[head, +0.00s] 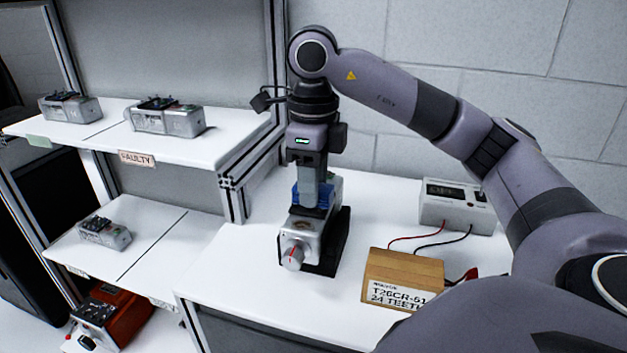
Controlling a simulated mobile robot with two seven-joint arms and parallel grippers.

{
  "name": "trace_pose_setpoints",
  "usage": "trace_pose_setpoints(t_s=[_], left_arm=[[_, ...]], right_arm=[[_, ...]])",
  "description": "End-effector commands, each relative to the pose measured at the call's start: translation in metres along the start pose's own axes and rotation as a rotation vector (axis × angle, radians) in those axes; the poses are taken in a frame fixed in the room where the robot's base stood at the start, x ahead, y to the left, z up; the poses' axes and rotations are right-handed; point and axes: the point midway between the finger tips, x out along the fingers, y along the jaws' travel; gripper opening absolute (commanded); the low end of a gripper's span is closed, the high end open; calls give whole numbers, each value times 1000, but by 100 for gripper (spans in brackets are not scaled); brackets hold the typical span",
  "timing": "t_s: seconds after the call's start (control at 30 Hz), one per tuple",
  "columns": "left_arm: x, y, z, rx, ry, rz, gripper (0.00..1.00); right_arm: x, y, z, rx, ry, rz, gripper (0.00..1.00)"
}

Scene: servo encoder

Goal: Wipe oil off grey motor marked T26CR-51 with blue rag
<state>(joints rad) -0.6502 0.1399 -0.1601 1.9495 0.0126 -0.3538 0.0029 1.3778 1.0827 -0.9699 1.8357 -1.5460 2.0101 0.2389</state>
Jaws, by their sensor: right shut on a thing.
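The grey motor (301,229) lies in a black holder (334,245) on the white bench, its round shaft end with a red mark facing the front. No marking is readable on the motor itself. My right gripper (309,200) points straight down over the motor's top. It is shut on the blue rag (299,197), of which a small part shows at the fingertips. The rag appears to touch the motor's top, but the fingers hide the contact. Oil cannot be clearly made out. My left gripper is out of view.
A wooden block (402,271) labelled T26CR-51, 24 TEETH stands right of the motor. Behind it is a meter box (457,205) with red and black leads. Left shelves hold grey motors (165,117), one shelf labelled FAULTY (136,159). An orange-red device (109,314) sits low left.

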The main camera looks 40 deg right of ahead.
Motion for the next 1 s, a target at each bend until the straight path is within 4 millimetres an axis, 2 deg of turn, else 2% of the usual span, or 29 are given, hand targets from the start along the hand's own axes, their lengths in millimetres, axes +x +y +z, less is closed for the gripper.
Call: trace_pose_setpoints(t_s=[0.1,0.3,1.0], left_arm=[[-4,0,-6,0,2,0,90],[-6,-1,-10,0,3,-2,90],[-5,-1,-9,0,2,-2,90]], right_arm=[[-14,-3,-5,3,-2,-3,6],[-25,-4,-11,4,-1,-1,6],[-25,-5,-12,3,-1,0,6]])
